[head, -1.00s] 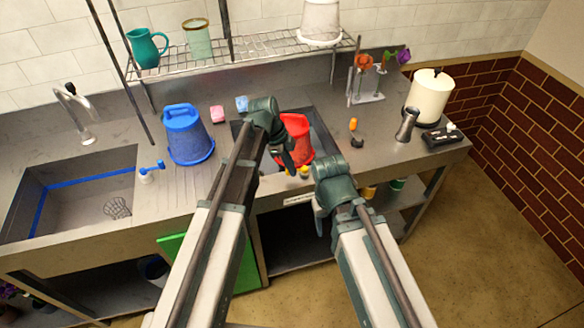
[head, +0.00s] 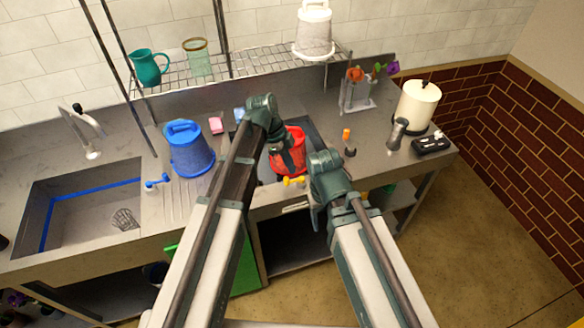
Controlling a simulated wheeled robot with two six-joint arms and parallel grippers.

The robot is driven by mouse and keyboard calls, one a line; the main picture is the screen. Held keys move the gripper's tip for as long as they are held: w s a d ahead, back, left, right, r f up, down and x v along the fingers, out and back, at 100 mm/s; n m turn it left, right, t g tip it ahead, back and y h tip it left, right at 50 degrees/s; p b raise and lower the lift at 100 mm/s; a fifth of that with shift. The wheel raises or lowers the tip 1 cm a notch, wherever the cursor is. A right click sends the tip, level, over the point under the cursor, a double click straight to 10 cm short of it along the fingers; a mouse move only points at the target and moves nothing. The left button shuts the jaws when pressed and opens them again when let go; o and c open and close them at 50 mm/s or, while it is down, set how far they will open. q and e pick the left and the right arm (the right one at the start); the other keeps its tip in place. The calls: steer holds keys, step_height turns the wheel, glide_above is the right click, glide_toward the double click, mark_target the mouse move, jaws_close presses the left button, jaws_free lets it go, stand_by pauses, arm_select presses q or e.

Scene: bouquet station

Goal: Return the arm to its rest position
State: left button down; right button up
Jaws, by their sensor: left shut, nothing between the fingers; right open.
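My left gripper (head: 284,158) is the higher one, shut and empty, hanging over the left side of the red bucket (head: 293,150) in the right-hand basin. I cannot tell whether it touches the bucket. My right gripper (head: 316,216) is open and empty, pointing down in front of the counter's front edge, to the right of a yellow tap-like piece (head: 294,181). My forearms hide part of the counter front.
A flower rack (head: 357,95), a grey cylinder (head: 397,134) and a cream canister (head: 416,105) stand at the right. A wire shelf (head: 240,68) runs along the back.

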arm_select(q)
steer(key=shift+w+a+r, duration=0.1)
steer(key=shift+w+r, duration=0.1)
steer(key=shift+r, duration=0.45)
arm_select(e)
steer(key=shift+r, duration=0.65)
arm_select(q)
steer(key=s+f+n+y+b, duration=0.1)
steer(key=s+f+n+y, duration=0.1)
steer(key=s+n, duration=0.6)
steer(key=s+a+f+n+y+b, duration=0.1)
steer(key=s+f+n+y+b, duration=0.1)
steer(key=s+n, duration=0.6)
steer(key=shift+s+f+y, duration=0.45)
steer(key=shift+s+y, duration=0.15)
steer(key=shift+s, duration=0.6)
arm_select(e)
steer(key=shift+f, duration=1.9)
